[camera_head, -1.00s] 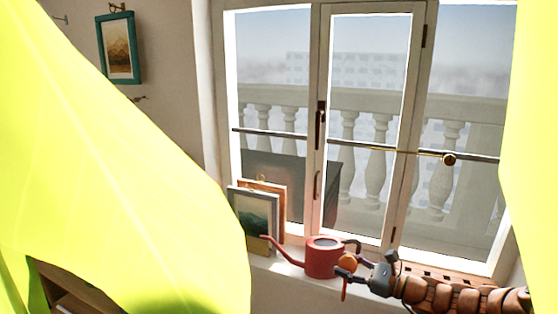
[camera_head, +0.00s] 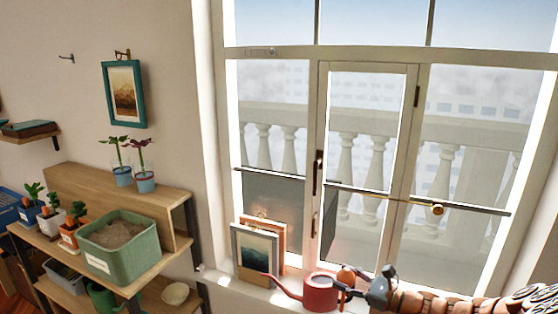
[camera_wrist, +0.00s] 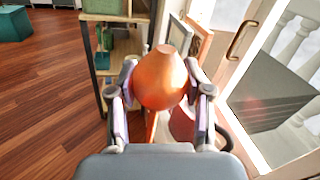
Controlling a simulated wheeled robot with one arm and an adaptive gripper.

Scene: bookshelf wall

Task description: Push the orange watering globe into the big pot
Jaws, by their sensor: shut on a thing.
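The orange watering globe (camera_wrist: 160,82) sits between the two fingers of my gripper (camera_wrist: 160,95) in the wrist view, its narrow end pointing away from me. My gripper is shut on it. In the head view the globe (camera_head: 346,276) shows small, just above and right of the red watering can, with my gripper (camera_head: 358,287) beside it. The big pot (camera_head: 124,262) is a green, boxy tub full of brown soil with a white label. It stands on the wooden shelf at the left, well away from the globe.
The red watering can (camera_head: 321,291) stands on the windowsill beside framed pictures (camera_head: 256,258). Small potted plants (camera_head: 72,232) line the shelf left of the big pot; two more (camera_head: 145,182) stand on the raised shelf behind. The window (camera_head: 365,160) fills the right.

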